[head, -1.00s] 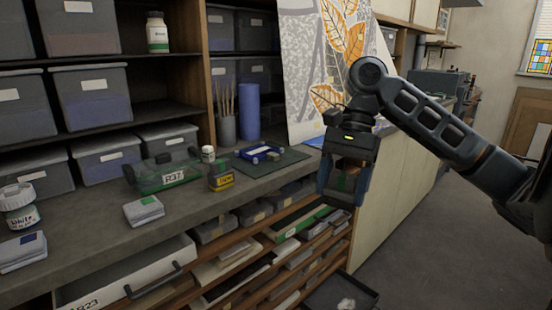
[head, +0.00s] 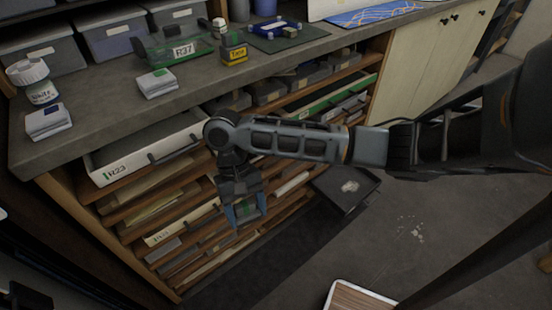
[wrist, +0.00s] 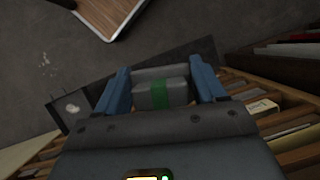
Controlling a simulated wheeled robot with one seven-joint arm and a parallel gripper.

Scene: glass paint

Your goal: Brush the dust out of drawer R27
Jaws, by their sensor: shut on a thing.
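My gripper (head: 243,214) is in front of the drawer rack, with its blue fingers pointing down. It is shut on a grey block with a green band (wrist: 162,94); I cannot tell whether it has bristles. A white-fronted drawer (head: 183,222) sticks out low in the rack, just left of my gripper, its label too small to read surely. The drawer marked R23 (head: 130,170) stands out above it. No label clearly reads R27. A dark tray or drawer (head: 325,192) with a pale patch in it lies low at the right of the rack; it also shows in the wrist view (wrist: 82,121).
The bench (head: 105,105) above holds a green-rimmed bin marked R37 (head: 150,50), a white-lidded jar (head: 33,80) and a yellow-banded block (head: 234,50). Pale specks (head: 416,233) lie on the open floor at right. A wood-topped, white-edged thing (head: 362,297) stands at the bottom.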

